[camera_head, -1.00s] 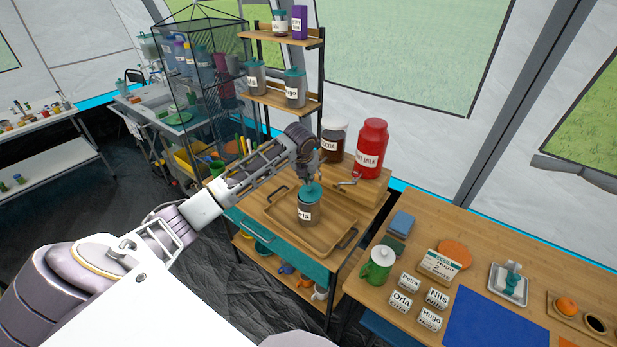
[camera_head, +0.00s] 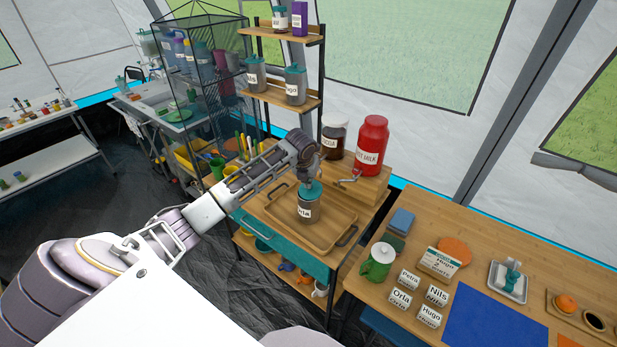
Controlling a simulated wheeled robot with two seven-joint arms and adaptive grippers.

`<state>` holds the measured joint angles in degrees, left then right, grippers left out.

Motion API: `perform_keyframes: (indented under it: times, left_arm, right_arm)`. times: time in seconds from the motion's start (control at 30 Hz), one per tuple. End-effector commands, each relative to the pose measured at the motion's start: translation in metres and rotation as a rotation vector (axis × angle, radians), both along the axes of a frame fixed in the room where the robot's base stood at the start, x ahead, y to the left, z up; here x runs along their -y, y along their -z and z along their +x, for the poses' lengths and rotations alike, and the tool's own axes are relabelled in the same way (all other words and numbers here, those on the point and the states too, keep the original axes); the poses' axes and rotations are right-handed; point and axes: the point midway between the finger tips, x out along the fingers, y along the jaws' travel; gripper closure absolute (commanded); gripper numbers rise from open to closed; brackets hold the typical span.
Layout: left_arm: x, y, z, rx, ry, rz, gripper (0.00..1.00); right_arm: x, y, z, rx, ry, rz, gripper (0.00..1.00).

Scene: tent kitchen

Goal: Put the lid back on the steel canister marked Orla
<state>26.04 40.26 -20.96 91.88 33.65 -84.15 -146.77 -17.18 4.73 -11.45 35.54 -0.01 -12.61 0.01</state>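The steel canister (camera_head: 308,212) stands upright on the wooden tray on the cart; the visible end of its label reads "rla". A teal lid (camera_head: 311,190) is at its mouth, looking level and roughly centred. Whether it is fully seated is too small to tell. My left gripper (camera_head: 313,179) points down from above, its fingers close together at the top of the lid, and appears shut on it. The fingertips are small and partly hidden. My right gripper is out of view.
The wooden tray (camera_head: 338,224) has raised handles. Behind it, a red milk canister (camera_head: 371,146) and a cocoa jar (camera_head: 333,140) stand by a shelf rack with lidded canisters (camera_head: 295,86).

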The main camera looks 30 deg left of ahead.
Motion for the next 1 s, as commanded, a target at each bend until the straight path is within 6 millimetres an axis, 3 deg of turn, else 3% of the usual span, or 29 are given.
perform_keyframes:
  times: [0.6, 1.0]
  left_arm:
    - [0.001, 0.041, -0.004, -0.015, 0.000, 0.000, 1.00]
    - [0.003, 0.045, -0.004, -0.017, 0.002, -0.004, 1.00]
  right_arm:
    - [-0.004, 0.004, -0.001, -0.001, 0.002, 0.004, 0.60]
    - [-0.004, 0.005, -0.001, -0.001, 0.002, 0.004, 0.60]
